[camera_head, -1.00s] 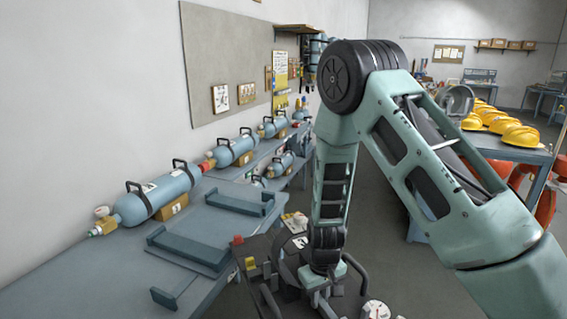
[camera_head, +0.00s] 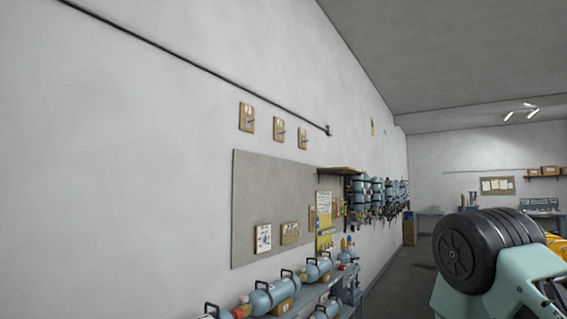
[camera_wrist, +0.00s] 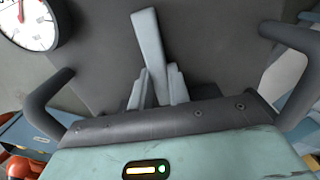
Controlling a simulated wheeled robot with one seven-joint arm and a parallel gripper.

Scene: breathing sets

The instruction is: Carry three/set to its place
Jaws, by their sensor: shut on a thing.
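In the wrist view my gripper (camera_wrist: 157,88) is shut on a pale grey bar that stands up between its two fingers. The bar appears to be part of the set, whose dark grey plate (camera_wrist: 210,45) fills the middle of the view. A round white dial gauge (camera_wrist: 30,24) shows at the top left. Dark curved tubes show at the left and right; I cannot tell whether they belong to the set. In the head view neither my gripper nor the held set shows; only my arm is at the lower right. Most of the set is hidden.
Three wooden hook plates (camera_head: 279,129) hang on the left wall above a grey board (camera_head: 265,195). Blue cylinders (camera_head: 270,299) lie on a bench below. More sets (camera_head: 376,195) hang farther back. Open floor (camera_head: 405,275) shows right of the bench.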

